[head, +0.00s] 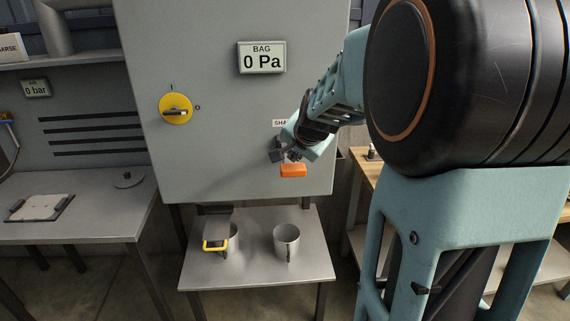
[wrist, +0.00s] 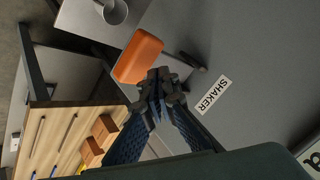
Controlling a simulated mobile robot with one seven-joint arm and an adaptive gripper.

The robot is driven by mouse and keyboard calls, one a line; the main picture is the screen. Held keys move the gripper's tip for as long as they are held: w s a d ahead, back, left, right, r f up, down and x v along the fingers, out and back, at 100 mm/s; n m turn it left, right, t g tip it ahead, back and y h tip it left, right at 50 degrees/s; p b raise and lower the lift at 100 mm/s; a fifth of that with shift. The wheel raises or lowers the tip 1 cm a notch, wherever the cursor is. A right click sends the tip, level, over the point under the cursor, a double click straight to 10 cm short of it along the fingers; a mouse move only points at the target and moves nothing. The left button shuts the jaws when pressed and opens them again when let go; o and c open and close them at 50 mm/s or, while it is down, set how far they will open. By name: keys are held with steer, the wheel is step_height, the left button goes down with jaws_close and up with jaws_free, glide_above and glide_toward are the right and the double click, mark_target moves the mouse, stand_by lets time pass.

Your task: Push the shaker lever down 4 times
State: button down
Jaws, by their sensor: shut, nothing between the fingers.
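The shaker lever has an orange handle (head: 293,171) low on the right of the grey cabinet front. In the wrist view the orange handle (wrist: 139,57) sits just beyond my fingertips, on a dark arm. My gripper (head: 290,158) is shut and empty, right above the orange handle in the head view. It also shows in the wrist view (wrist: 159,84) with its fingertips together, close to the handle's edge. I cannot tell whether they touch it. The SHAKER label (wrist: 214,95) is beside the lever and is partly hidden by my arm in the head view.
A yellow rotary switch (head: 176,109) and a BAG display (head: 262,58) reading 0 Pa are on the cabinet (head: 220,165). Below stands a metal table (head: 260,265) with two metal cups, one by a yellow handle (head: 214,246). A wooden workbench (wrist: 62,125) is to the right of the cabinet.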

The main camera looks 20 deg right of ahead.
mark_target(295, 173)
stand_by(0.6)
steer(key=shift+f+b, duration=0.45)
steer(key=shift+b, duration=0.1)
steer(key=shift+s+f+b, duration=0.1)
steer(key=shift+f+b, duration=2.3)
steer(key=shift+f, duration=0.35)
stand_by(1.8)
steer(key=shift+r, duration=0.15)
stand_by(0.4)
steer(key=shift+r+p, duration=2.2)
steer(key=shift+r, duration=0.85)
steer(key=shift+r, duration=0.1)
